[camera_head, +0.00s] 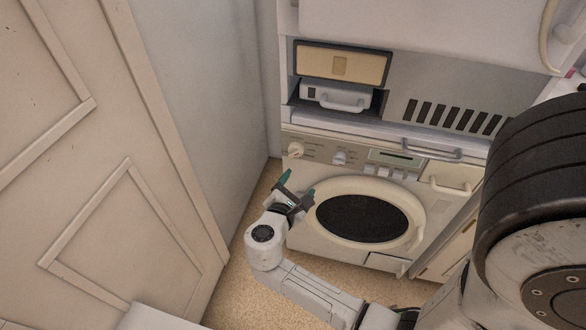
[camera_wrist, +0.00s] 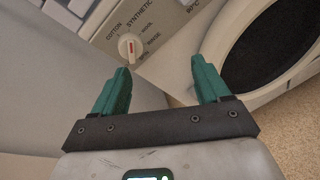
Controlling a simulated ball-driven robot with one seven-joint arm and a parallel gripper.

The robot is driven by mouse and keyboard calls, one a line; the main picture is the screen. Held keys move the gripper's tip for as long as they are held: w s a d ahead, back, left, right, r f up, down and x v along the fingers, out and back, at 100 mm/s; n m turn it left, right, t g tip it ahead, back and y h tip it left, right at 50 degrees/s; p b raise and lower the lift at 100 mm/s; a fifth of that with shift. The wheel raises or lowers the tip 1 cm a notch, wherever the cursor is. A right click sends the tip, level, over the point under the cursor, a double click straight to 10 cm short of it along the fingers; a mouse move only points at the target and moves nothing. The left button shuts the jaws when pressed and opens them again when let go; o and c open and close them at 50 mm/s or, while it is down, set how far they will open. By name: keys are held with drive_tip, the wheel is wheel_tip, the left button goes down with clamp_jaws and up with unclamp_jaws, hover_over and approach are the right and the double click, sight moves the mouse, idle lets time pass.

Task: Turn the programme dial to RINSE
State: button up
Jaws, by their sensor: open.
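The washing machine (camera_head: 295,225) stands ahead, with a control panel along its top front. The programme dial is a small cream knob (camera_head: 295,149) at the panel's left end. In the wrist view the dial (camera_wrist: 130,46) shows a red mark, with COTTON, SYNTHETIC, WOOL, RINSE and SPIN printed around it. I cannot tell which word the mark points to. My gripper (camera_head: 296,185) is open and empty, below the dial and left of the round door. In the wrist view its green fingers (camera_wrist: 160,66) are apart, and the dial appears beyond them, nearer the left finger.
A second knob (camera_head: 340,157) and several buttons (camera_head: 383,172) sit right of the dial. The round door (camera_head: 420,222) bulges beside my gripper. A wall (camera_head: 225,90) and a panelled door (camera_head: 105,170) close off the left. A handled case (camera_head: 336,97) sits in a shelf above.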

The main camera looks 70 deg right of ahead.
sight(294, 156)
drive_tip(key=w+d+n+h, duration=0.1)
drive_tip(key=d+n, duration=0.1)
drive_tip(key=d, duration=0.1)
drive_tip(key=w+d+f+n+t+h+b, duration=0.1)
drive_tip(key=w+d+n, duration=0.1)
drive_tip(key=d, duration=0.2)
drive_tip(key=w+d+n+h+b, duration=0.1)
drive_tip(key=d, duration=0.3)
drive_tip(key=shift+w+d+f+n, duration=0.1)
drive_tip(key=shift+w+f+n, duration=0.05)
drive_tip(key=shift+w+n, duration=0.25)
drive_tip(key=c, duration=1)
drive_tip(key=shift+c, duration=0.2)
drive_tip(key=shift+b, duration=0.35)
